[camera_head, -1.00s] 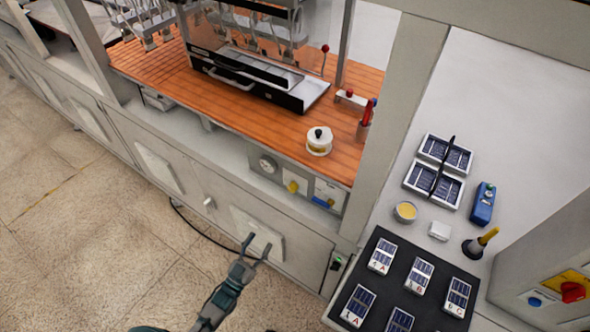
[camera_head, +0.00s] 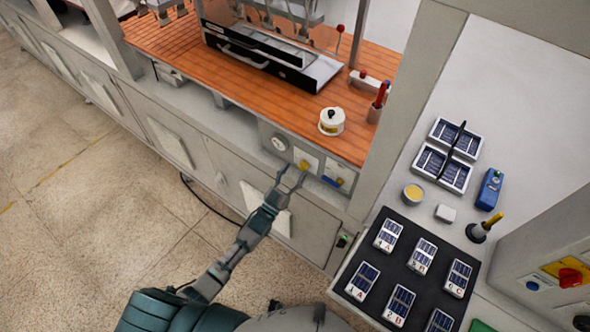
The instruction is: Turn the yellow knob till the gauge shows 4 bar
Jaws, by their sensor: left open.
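The yellow knob (camera_head: 304,165) sits on a light plate on the cabinet's front panel, under the orange worktop. The round gauge (camera_head: 279,143) is on the same panel, just left of the knob; its needle and reading are too small to tell. My left gripper (camera_head: 291,178) is open, its fingers pointing up at the panel just below and in front of the knob. The fingertips look close to the knob; I cannot tell whether they touch it. My right gripper is not in view.
A white round pot (camera_head: 332,121) stands on the orange worktop (camera_head: 270,105) above. At right, a black tray (camera_head: 390,275) holds several solar cells. The floor (camera_head: 90,220) at left is clear.

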